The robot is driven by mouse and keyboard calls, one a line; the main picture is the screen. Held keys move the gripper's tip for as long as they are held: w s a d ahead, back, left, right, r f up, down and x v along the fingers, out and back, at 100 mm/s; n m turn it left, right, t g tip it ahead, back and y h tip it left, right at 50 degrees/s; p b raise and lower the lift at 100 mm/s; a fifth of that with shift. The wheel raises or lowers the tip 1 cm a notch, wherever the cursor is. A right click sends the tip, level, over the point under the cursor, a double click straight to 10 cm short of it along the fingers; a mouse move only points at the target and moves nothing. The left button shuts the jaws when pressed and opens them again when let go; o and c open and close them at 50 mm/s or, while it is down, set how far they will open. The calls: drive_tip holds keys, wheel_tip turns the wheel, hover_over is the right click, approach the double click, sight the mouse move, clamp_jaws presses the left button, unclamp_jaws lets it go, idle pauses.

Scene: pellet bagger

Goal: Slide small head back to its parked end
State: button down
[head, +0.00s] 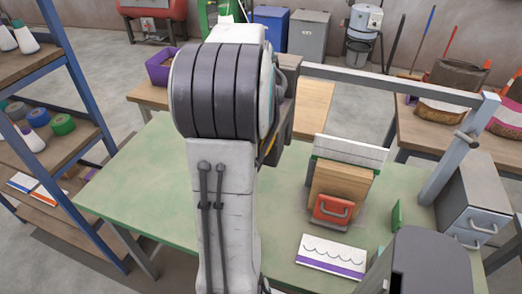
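My arm rises through the middle of the picture and hides much of the green bench (140,185) and the left part of the grey overhead beam (400,85). My gripper is not visible. No part can be identified for certain as the small head. A red block with a grey handle (333,210) stands on the bench against a tan wooden board (340,182), right of my arm. A dark grey boxy part shows at my arm's right edge near the beam; I cannot tell whether it is mine.
A grey post (450,165) with a knob carries the beam's right end. A white panel (350,150) stands behind the board. A white and purple bag (331,256) lies on the bench. A grey drawer cabinet (475,210) stands right, a blue-framed shelf (75,75) left. The bench's left part is clear.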

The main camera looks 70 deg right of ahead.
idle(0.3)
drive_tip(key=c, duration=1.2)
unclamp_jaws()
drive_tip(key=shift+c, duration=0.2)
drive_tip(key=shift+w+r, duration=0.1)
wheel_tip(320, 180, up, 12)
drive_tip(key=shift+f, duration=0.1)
